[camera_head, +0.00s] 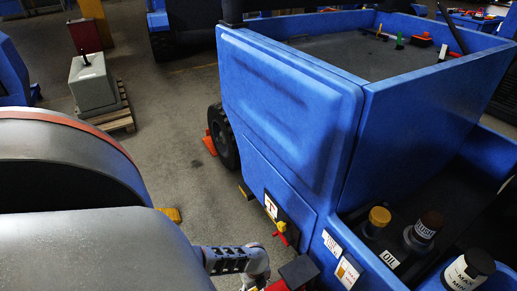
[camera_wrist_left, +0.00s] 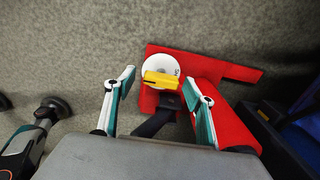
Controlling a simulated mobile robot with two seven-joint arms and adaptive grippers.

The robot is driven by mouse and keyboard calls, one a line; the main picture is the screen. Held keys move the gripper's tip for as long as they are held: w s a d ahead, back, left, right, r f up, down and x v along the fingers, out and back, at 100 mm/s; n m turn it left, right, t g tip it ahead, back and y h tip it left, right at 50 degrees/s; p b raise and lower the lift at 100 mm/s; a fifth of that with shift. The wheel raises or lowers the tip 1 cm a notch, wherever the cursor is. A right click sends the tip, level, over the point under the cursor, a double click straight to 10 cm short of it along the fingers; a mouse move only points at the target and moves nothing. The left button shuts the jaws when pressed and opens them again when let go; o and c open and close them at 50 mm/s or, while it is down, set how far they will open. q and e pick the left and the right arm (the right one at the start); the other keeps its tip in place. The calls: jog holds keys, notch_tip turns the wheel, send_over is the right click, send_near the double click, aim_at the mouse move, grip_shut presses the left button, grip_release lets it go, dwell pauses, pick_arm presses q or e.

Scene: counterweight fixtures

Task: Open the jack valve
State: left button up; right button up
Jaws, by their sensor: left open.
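The jack valve shows in the left wrist view as a yellow bar handle (camera_wrist_left: 163,79) across a white round dial (camera_wrist_left: 160,66). It sits on a red jack body (camera_wrist_left: 207,67) with flat red plates. My left gripper (camera_wrist_left: 159,77) is open, with its two teal-and-white fingers on either side of the valve in the picture. I cannot tell whether either finger touches it. A dark bar shows below the handle between the fingers. My right gripper is not in view.
A large blue vehicle (camera_head: 290,110) fills the right of the head view, with a red-and-yellow handle (camera_head: 281,233) on its side. Bottles and cans, including a yellow-capped one (camera_head: 379,218), stand in its tray. A grey box (camera_head: 92,82) stands on a pallet. Open floor lies between.

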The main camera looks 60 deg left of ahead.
pick_arm(q)
jog(key=shift+w, duration=0.15)
jog(key=c, duration=1.1)
jog(key=shift+r, duration=0.1)
